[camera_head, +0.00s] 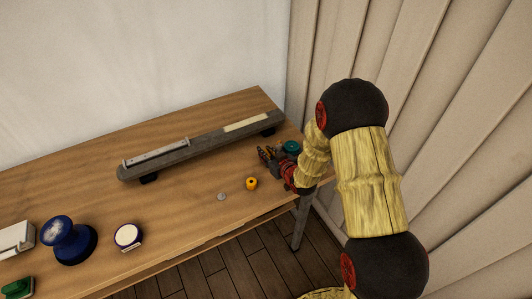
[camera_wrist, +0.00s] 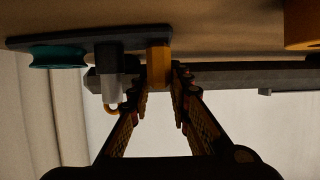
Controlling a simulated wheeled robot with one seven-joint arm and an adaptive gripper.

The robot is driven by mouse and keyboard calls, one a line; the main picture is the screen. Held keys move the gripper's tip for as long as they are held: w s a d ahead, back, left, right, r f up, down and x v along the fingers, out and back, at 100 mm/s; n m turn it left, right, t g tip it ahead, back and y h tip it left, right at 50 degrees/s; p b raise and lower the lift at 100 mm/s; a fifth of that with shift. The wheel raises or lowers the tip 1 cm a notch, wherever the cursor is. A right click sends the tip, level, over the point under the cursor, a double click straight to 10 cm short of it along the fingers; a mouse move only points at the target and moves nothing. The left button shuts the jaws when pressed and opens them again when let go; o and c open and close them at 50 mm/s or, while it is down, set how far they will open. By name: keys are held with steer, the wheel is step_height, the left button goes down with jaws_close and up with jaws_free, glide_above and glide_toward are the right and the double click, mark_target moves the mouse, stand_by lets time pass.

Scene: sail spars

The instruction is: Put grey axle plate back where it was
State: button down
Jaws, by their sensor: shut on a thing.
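The grey axle plate (camera_wrist: 75,42) is a flat dark slab in the wrist view. It carries a teal wheel (camera_wrist: 58,57), a grey peg (camera_wrist: 108,75) and an orange post (camera_wrist: 158,62). My gripper (camera_wrist: 160,78) is shut on the orange post. In the head view my gripper (camera_head: 267,156) is low over the right end of the table, and the teal wheel (camera_head: 291,147) shows beside it. The plate is mostly hidden by my arm there. I cannot tell whether the plate touches the table.
A long grey beam (camera_head: 190,150) with pale strips lies behind my gripper on the wooden table (camera_head: 80,180). A yellow knob (camera_head: 251,184) and small grey disc (camera_head: 221,196) are in front. A blue spool (camera_head: 68,241) and round blue-white item (camera_head: 128,237) stand at left.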

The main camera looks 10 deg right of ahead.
steer(key=shift+r, duration=0.2)
steer(key=shift+f, duration=0.1)
steer(key=c, duration=2.1)
jaws_free()
steer(key=shift+f, duration=0.15)
steer(key=o, duration=0.4)
steer(key=shift+o, duration=0.2)
